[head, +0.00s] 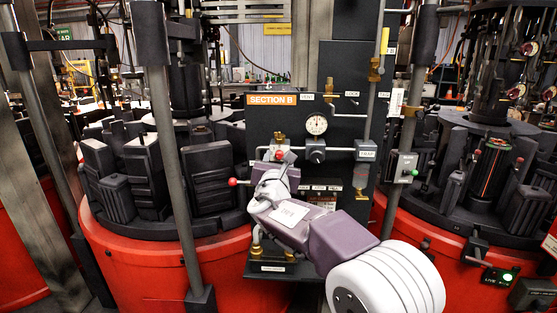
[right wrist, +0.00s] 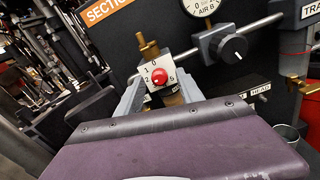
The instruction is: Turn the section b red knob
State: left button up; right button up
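The section B red knob (right wrist: 159,76) sits on a white numbered dial plate (right wrist: 152,68) in the right wrist view, with a brass fitting above it. In the head view the knob (head: 279,154) is a small red spot just beyond my right gripper (head: 275,165). That gripper is open, with one grey finger on each side of the dial in the right wrist view (right wrist: 159,92). I cannot tell whether either finger touches the plate. The orange SECTION B label (head: 272,99) is above the knob. My left gripper is not in view.
A pressure gauge (head: 316,124) and a black knob (head: 315,150) are right of the red knob, on a grey pipe. A red-ball lever (head: 232,182) sticks out left of my gripper. Red-based moulds with black blocks stand on both sides (head: 160,262).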

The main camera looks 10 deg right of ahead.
grip_shut()
jog(key=shift+f+m+b, duration=0.2)
jog(key=shift+m+b, duration=0.5)
jog(key=shift+b, duration=0.35)
jog(key=m+b, duration=0.2)
jog(key=shift+b, duration=0.35)
jog(key=m+b, duration=0.2)
jog(key=m, duration=0.1)
jog(key=shift+a+r+m+b, duration=0.1)
jog(key=shift+r+m+b, duration=0.05)
jog(key=shift+m+b, duration=0.85)
jog(key=shift+m, duration=0.3)
